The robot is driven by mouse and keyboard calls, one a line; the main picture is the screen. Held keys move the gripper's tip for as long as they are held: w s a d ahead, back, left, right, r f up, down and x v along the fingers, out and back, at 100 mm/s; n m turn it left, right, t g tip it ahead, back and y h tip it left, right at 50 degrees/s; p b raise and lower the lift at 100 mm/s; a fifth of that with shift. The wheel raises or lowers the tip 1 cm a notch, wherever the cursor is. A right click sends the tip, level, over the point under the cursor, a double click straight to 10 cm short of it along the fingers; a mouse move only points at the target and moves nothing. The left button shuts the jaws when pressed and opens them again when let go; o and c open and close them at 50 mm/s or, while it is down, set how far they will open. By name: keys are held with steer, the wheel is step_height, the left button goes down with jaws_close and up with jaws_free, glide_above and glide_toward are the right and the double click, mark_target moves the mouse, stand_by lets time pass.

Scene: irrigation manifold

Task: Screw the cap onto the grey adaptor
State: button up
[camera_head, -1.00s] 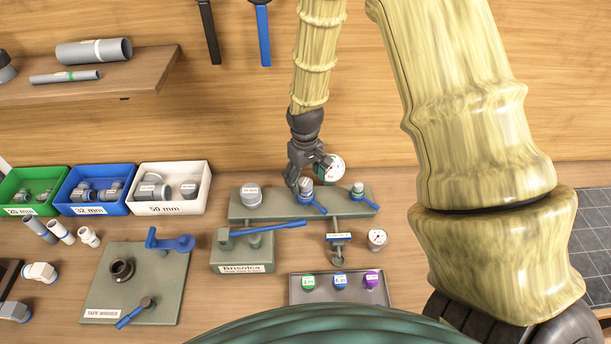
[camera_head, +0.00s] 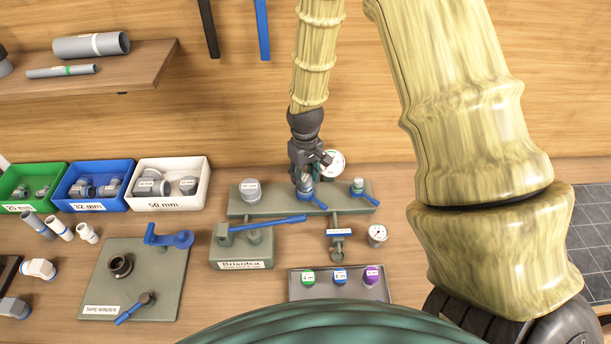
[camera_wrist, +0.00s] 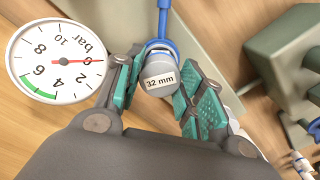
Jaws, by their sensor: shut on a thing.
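A grey cap labelled "32 mm" (camera_wrist: 159,77) sits between the teal finger pads of my gripper (camera_wrist: 163,92) in the wrist view. In the head view my gripper (camera_head: 304,184) points down at the middle outlet of the green manifold (camera_head: 235,208). My gripper is shut on the cap. The cap sits upright over that outlet, with a blue ring at its base. The fingers and the cap hide the adaptor under it, so I cannot tell how far the cap is seated.
A pressure gauge (camera_wrist: 56,62) stands close beside my gripper. A larger grey cap (camera_head: 250,190) and a smaller green-banded fitting (camera_head: 357,186) are on the manifold's other outlets. A tray (camera_head: 340,293) with coloured caps lies in front. Fitting bins (camera_head: 165,201) stand at left.

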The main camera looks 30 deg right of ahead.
steer(key=o, duration=0.4)
steer(key=c, duration=0.5)
steer(key=shift+s+m+p, duration=0.1)
steer(key=shift+m+p, duration=0.2)
steer(key=shift+m, duration=0.7)
steer(key=m, duration=0.4)
steer(key=shift+a+p, duration=0.1)
steer(key=shift+p, duration=0.25)
steer(key=o, duration=1.3)
steer(key=shift+o, duration=1.2)
steer(key=shift+r, duration=0.1)
steer(key=shift+r+p, duration=1.35)
steer(key=shift+r, duration=1.55)
